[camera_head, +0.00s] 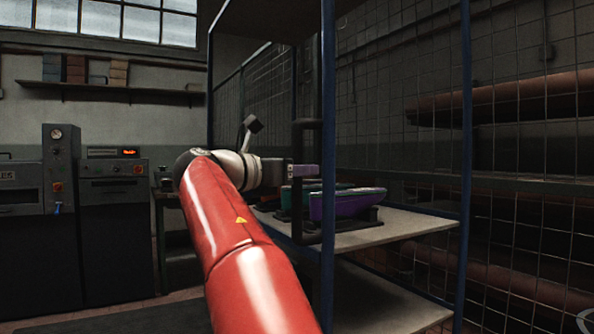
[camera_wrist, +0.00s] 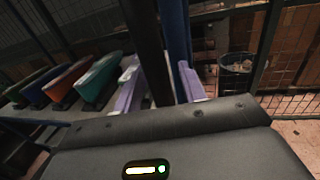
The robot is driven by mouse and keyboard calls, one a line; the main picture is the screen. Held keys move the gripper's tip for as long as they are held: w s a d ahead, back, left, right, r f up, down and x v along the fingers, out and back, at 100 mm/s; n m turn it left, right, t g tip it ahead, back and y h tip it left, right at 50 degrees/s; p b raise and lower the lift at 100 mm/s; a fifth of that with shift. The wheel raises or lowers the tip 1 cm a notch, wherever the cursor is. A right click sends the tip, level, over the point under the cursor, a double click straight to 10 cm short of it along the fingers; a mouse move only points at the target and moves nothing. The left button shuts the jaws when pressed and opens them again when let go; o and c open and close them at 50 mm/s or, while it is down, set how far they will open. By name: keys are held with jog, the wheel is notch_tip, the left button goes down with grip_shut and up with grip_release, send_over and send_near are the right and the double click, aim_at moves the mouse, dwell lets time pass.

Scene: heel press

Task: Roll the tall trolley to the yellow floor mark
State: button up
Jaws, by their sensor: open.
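The tall trolley has blue posts (camera_head: 328,100), mesh sides and pale shelves (camera_head: 400,226), and fills the middle and right of the head view. A dark upright handle (camera_head: 297,145) is fixed beside its near post. My gripper (camera_head: 305,171) is at the middle height of this handle. In the wrist view, the purple fingers (camera_wrist: 160,82) are spread apart, with the dark handle (camera_wrist: 147,40) and the blue post (camera_wrist: 177,40) showing between them. I cannot tell whether a finger touches the handle. The yellow floor mark is not visible in either view.
Coloured shoe-like forms (camera_head: 343,203) stand on the trolley's middle shelf. Dark machines (camera_head: 112,215) stand along the left wall, with a small table (camera_head: 165,200) beside them. A wire bin (camera_wrist: 236,65) stands on the floor beyond the trolley. Large pipes (camera_head: 530,97) run behind the mesh.

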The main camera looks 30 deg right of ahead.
grip_shut()
dwell(0.3)
